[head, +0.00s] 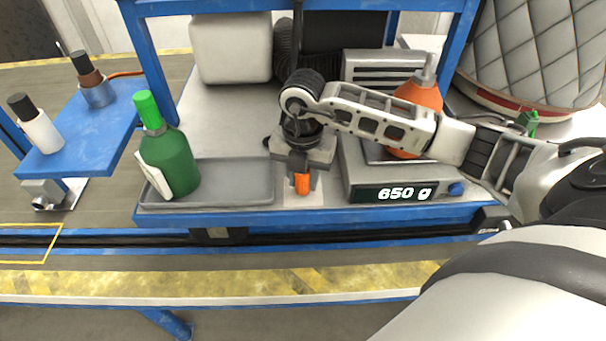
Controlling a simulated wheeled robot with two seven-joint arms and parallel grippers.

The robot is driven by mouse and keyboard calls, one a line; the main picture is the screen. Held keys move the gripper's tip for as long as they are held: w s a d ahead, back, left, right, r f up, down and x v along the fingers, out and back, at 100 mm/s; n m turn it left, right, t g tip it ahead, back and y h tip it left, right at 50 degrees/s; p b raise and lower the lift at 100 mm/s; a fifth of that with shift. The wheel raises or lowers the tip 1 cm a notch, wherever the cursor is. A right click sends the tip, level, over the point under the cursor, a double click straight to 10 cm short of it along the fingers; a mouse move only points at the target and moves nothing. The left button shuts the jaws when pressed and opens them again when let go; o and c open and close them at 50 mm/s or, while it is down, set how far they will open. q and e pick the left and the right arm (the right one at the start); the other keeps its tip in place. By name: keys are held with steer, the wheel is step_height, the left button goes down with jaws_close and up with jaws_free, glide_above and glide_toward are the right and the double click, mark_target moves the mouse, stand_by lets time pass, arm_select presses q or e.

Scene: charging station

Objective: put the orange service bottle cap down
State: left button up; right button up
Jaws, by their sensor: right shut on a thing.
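The orange service bottle cap (302,184) is held in my right gripper (301,176), which points down just above a pale patch of the workbench. The fingers are shut on the cap. I cannot tell whether the cap's lower end touches the surface. The cap is between the grey tray and the scale. An orange bottle (419,97) with a grey nozzle-like top stands on the scale, partly hidden behind my right arm. My left gripper is not in view.
A green bottle (175,160) with a bright green cap stands in the grey tray (240,190). The scale (368,187) reads 650 g. A blue side shelf (85,125) at left holds two dark-topped containers. A white canister (232,48) stands behind.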

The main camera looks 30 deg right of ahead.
steer(key=shift+f, duration=0.15)
steer(key=shift+f, duration=0.15)
steer(key=o, duration=1)
steer(key=shift+c, duration=0.2)
